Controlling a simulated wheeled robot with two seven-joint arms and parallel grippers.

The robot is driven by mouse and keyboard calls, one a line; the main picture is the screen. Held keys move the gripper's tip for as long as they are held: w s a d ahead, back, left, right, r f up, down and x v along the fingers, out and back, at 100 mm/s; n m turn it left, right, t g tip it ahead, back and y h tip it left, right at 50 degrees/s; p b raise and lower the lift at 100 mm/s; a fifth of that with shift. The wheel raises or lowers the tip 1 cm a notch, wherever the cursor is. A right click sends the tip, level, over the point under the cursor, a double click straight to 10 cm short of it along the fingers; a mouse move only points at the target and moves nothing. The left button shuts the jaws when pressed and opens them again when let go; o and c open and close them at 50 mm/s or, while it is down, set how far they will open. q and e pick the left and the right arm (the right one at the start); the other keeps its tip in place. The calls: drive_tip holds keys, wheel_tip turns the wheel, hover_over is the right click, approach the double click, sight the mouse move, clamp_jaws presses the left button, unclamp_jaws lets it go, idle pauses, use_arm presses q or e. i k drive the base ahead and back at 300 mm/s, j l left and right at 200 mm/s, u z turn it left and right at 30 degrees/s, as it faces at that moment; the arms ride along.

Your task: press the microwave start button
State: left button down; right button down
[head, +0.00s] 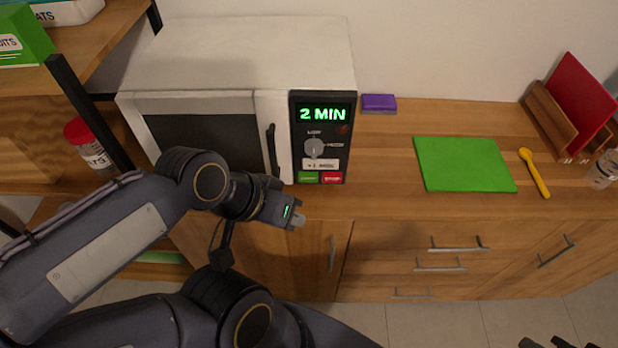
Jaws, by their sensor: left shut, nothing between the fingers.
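The white microwave (237,55) stands on the wooden counter with its door shut. Its black control panel (341,135) shows "2 MIN" in green on the display (324,115). A grey dial (314,148) sits below the display. At the panel's bottom are a green button (308,177) and a red button (332,177) side by side; their labels are too small to read. My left gripper (298,219) is shut and empty, just below and in front of the green button, apart from the panel. My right gripper (552,343) only peeks in at the bottom right edge.
A purple sponge (378,103) lies right of the microwave. A green cutting board (463,164), a yellow spoon (535,173) and a wooden rack (552,118) with a red board are further right. A red-lidded jar (91,147) stands left. Drawer handles (459,248) stick out below the counter.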

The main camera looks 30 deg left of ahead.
sight(303, 176)
drive_tip(key=l, duration=0.3)
drive_tip(key=i+l+u, duration=0.1)
drive_tip(key=l+u, duration=0.15)
drive_tip(key=u, duration=1.4)
